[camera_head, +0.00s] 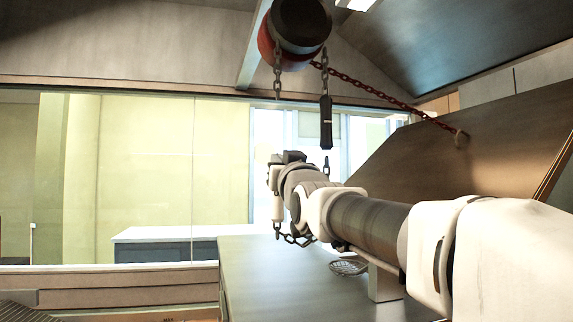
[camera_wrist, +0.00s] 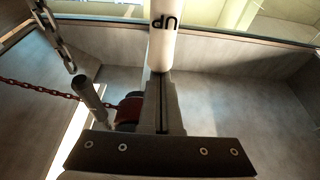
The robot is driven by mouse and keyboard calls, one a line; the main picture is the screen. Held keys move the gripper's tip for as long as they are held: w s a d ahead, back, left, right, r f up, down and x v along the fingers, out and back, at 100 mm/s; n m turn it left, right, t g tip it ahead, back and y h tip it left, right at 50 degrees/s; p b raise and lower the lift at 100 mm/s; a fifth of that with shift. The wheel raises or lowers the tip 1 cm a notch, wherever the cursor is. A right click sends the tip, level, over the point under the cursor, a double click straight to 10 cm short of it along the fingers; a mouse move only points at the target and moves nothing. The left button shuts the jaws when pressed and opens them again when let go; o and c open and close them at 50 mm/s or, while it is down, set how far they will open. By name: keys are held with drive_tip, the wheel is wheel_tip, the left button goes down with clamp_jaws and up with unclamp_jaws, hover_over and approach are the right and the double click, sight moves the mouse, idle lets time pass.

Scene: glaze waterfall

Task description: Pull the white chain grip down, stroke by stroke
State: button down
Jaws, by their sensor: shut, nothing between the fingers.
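The white chain grip (camera_head: 277,212), a slim white cylinder, hangs upright on the left chain below the hoist, just left of my arm. In the wrist view the white grip (camera_wrist: 163,35) shows the letters "UP" upside down, just past my fingertips. My gripper (camera_wrist: 162,76) is shut with nothing between its fingers; whether the tips touch the grip I cannot tell. In the head view my gripper (camera_head: 276,160) is at the upper end of the white grip, partly hidden by my wrist. A black grip (camera_head: 326,122) hangs on the chain to the right; it also shows in the wrist view (camera_wrist: 89,95).
A red and black hoist (camera_head: 293,35) is overhead. A red chain (camera_head: 385,98) slopes from it to a large tilted brown panel (camera_head: 480,140). A grey counter (camera_head: 250,270) lies below, with a round mesh item (camera_head: 348,267). A glass partition (camera_head: 150,170) stands behind.

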drive_tip(key=s+d+b, duration=0.2)
drive_tip(key=s, duration=0.7)
drive_tip(key=shift+s+d+f, duration=0.15)
drive_tip(key=shift+d+f, duration=0.15)
drive_tip(key=shift+f, duration=0.05)
